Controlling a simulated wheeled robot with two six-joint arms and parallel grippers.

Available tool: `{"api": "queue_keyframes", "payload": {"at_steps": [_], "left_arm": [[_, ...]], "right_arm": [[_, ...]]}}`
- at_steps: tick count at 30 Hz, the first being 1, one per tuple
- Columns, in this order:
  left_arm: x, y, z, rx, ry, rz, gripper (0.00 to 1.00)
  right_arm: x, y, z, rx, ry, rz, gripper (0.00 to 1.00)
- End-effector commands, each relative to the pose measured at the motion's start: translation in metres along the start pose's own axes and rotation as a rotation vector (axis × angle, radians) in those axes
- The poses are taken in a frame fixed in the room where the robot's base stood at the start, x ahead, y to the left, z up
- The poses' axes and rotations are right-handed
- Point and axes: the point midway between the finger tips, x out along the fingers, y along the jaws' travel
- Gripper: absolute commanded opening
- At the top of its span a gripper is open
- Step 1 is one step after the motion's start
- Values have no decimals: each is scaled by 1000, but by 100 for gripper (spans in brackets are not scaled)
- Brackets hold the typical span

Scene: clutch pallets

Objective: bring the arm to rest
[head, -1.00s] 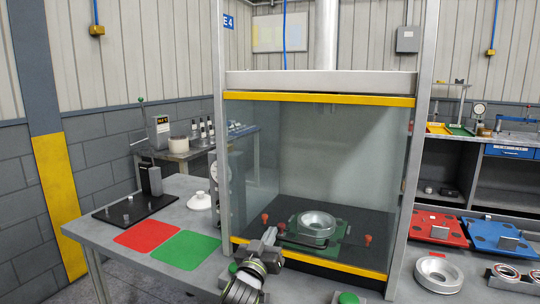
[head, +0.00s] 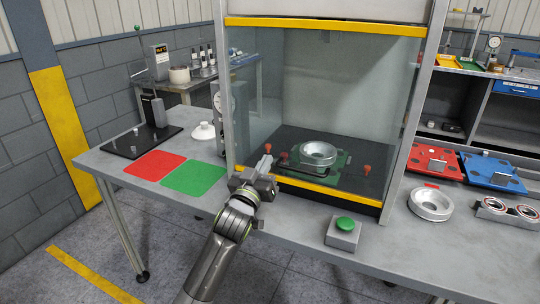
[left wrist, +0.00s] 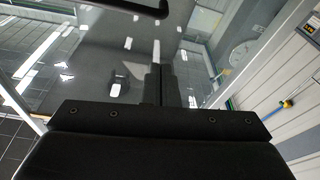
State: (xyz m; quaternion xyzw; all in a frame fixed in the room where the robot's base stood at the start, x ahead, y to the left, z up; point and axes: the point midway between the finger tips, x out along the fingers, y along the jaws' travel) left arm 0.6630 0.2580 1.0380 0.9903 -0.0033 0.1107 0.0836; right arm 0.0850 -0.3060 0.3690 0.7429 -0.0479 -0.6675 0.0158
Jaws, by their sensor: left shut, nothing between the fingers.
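My left gripper (head: 266,165) is shut and empty. In the head view it is held up in front of the left part of the glass enclosure's lower yellow bar (head: 325,193), with its fingers pointing up. Whether it touches the enclosure cannot be told. My left arm reaches up to it from the bottom edge. In the left wrist view the two dark fingers (left wrist: 160,86) stand side by side with nothing between them. My right gripper is in neither view.
Inside the enclosure a silver ring (head: 318,150) sits on a green pallet (head: 342,160). A green button (head: 345,223) stands on the grey bench in front. Red (head: 154,164) and green (head: 195,177) mats lie left. Another silver ring (head: 430,203) and red and blue pallets (head: 492,171) are right.

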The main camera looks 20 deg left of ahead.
Motion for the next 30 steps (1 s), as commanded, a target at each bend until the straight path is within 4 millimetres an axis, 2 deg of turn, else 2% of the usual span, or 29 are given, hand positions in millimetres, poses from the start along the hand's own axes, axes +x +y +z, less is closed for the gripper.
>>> {"api": "queue_keyframes", "payload": {"at_steps": [1,6,10,16,20,23,26,30], "left_arm": [[-11,0,2,-1,-1,0,0],[-35,0,1,0,0,0,0],[-45,0,0,-1,1,0,0],[-49,0,0,1,-2,-1,0],[-65,-10,18,15,-73,-34,0],[-100,-28,52,47,-218,-94,0],[-155,-49,92,91,-426,-164,0],[-247,-71,136,152,-736,-233,0]], "right_arm": [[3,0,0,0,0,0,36],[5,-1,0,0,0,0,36],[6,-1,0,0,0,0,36],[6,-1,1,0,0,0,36],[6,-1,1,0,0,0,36],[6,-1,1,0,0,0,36],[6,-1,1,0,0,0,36],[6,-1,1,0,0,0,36]]}}
